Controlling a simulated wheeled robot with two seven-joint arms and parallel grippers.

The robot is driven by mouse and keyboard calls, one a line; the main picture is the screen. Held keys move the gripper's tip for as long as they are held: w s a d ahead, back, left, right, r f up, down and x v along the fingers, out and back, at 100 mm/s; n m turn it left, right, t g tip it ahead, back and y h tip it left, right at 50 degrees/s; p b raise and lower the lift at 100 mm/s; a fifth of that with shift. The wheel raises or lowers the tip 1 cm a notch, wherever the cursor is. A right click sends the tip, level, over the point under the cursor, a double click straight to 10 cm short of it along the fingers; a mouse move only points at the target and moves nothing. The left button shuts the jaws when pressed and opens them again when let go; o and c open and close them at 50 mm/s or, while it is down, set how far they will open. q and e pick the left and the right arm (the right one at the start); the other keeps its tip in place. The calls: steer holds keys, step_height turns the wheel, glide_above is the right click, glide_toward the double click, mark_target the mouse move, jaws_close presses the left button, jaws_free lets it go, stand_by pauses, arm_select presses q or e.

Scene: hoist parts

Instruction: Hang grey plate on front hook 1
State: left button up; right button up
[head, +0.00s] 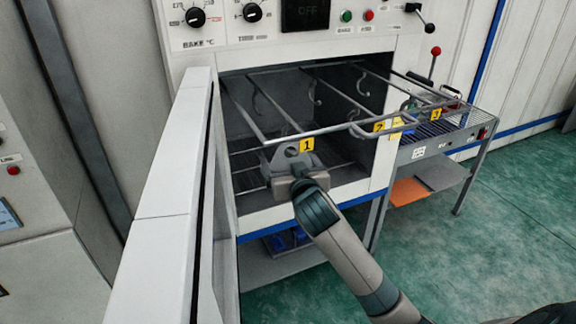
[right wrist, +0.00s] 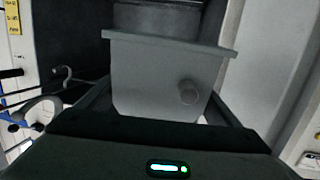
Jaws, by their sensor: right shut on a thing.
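My right gripper (head: 292,178) is at the front of the oven opening, just below the yellow label 1 (head: 307,145). It is shut on the grey plate (head: 291,155), whose upper part shows above the fingers, close to the rack's front bar. In the right wrist view the grey plate (right wrist: 150,78) stands between the fingers, with a round feature low on its right side. Front hook 1 is not clearly visible behind the plate and gripper. I cannot tell whether the plate touches the hook. My left gripper is not in view.
The wire rack (head: 350,126) juts out of the oven with yellow labels 2 (head: 379,127) and 3 (head: 436,114). Rear hooks (head: 313,92) hang empty inside. The open oven door (head: 172,170) stands close left. A wire-topped side table (head: 440,140) stands right.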

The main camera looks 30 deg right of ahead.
steer(key=shift+w+r+b, duration=0.15)
steer(key=shift+w+b, duration=0.1)
steer(key=shift+b, duration=0.1)
stand_by(0.3)
steer(key=shift+f, duration=0.45)
stand_by(0.4)
stand_by(0.4)
steer(key=o, duration=1.7)
steer(key=shift+f, duration=0.15)
steer(key=shift+s+a+b, duration=0.2)
steer(key=shift+s+b, duration=0.2)
steer(key=shift+s, duration=0.2)
steer(key=shift+p+v, duration=2.95)
steer(key=shift+v, duration=5.15)
